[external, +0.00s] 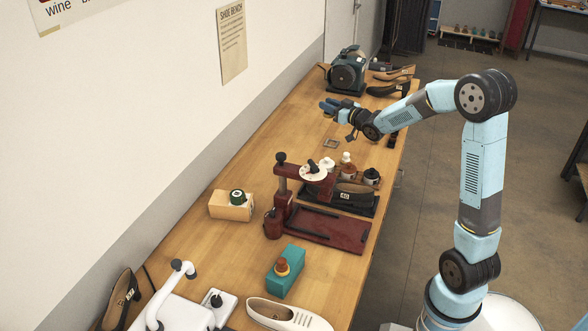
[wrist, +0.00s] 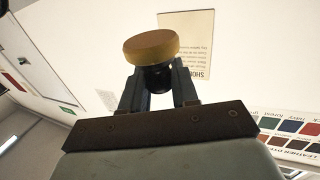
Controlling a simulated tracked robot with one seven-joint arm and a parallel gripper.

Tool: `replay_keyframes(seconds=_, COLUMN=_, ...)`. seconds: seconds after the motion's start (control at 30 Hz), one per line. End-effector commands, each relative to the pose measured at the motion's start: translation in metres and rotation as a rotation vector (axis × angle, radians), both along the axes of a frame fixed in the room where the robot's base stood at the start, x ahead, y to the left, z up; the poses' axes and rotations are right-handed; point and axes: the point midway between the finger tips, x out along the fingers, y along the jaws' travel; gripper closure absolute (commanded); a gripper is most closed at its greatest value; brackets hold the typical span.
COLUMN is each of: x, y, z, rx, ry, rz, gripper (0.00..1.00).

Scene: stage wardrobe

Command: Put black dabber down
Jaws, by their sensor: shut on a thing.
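My gripper (external: 331,106) is over the far part of the wooden bench in the external view, with its fingers pointing left. In the wrist view my gripper (wrist: 158,84) is shut on a dabber with a round tan pad (wrist: 151,46) and a short black stem. The pad stands out beyond the fingertips, and the wall fills the background. The held dabber is too small to make out clearly in the external view. I see nothing touching the pad in the wrist view.
The bench (external: 262,146) bears a dark green machine (external: 347,72), dark red stand (external: 287,205), bottles (external: 371,176), a cream box (external: 231,207), a teal box (external: 285,271) and a pale shoe (external: 285,315). A small square frame (external: 330,143) lies near my gripper. Bench left of it is clear.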

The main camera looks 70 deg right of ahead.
Motion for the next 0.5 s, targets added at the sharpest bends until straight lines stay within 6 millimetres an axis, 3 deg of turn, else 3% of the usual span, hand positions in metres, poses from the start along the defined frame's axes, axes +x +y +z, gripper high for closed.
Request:
replay_keyframes(seconds=0.03, x=0.014, y=0.021, z=0.01, rx=-0.002, ry=-0.002, rz=0.034, gripper=1.0)
replay_keyframes(seconds=0.2, x=0.052, y=0.089, z=0.037, rx=-0.001, ry=-0.003, rz=0.13, gripper=1.0)
replay_keyframes(seconds=0.4, x=0.085, y=0.174, z=0.067, rx=-0.001, ry=-0.003, rz=0.241, gripper=1.0)
replay_keyframes(seconds=0.5, x=0.095, y=0.22, z=0.07, rx=0.002, ry=0.001, rz=0.296, gripper=1.0)
